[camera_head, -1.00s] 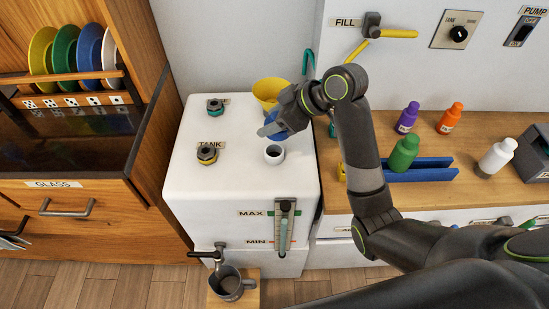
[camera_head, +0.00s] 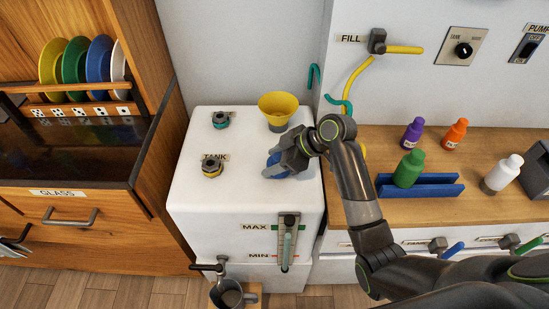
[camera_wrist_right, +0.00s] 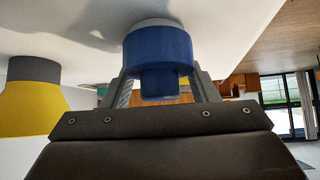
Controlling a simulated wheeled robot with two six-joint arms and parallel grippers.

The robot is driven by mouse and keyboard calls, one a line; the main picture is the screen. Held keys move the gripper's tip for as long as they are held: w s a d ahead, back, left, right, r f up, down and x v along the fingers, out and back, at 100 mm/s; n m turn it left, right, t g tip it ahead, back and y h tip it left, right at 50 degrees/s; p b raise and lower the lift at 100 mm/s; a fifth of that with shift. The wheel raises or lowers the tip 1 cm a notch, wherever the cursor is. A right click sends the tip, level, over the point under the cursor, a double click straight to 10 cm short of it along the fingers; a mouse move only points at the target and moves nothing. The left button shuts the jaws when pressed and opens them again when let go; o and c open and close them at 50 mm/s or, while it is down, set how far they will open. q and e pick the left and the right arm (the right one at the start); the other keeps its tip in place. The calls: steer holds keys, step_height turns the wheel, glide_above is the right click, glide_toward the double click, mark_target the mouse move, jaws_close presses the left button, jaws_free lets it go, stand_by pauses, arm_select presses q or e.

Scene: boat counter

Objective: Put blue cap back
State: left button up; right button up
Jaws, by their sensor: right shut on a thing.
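The blue cap (camera_head: 272,169) is at the near right part of the white tank's top (camera_head: 200,190). It also shows in the right wrist view (camera_wrist_right: 158,48), where a white ring, the neck (camera_wrist_right: 155,24), shows at its end toward the tank top. The cap looks in line with the neck and at or against it; I cannot tell whether it is fully seated. My right gripper (camera_head: 280,163) is shut on the cap, with one finger on each side in the wrist view (camera_wrist_right: 160,82). In the head view the cap and gripper hide the neck. My left gripper is not in view.
A yellow funnel (camera_head: 278,106) stands close behind my right gripper. Bottles, including a green one (camera_head: 408,168), stand on the counter at right. The tank's front left top is clear.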

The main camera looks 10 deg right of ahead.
steer(key=o, duration=0.5)
steer(key=shift+f, duration=0.15)
steer(key=o, duration=0.5)
steer(key=shift+r, duration=0.25)
steer(key=v, duration=1.2)
steer(key=shift+s+f, duration=0.1)
steer(key=shift+s, duration=0.05)
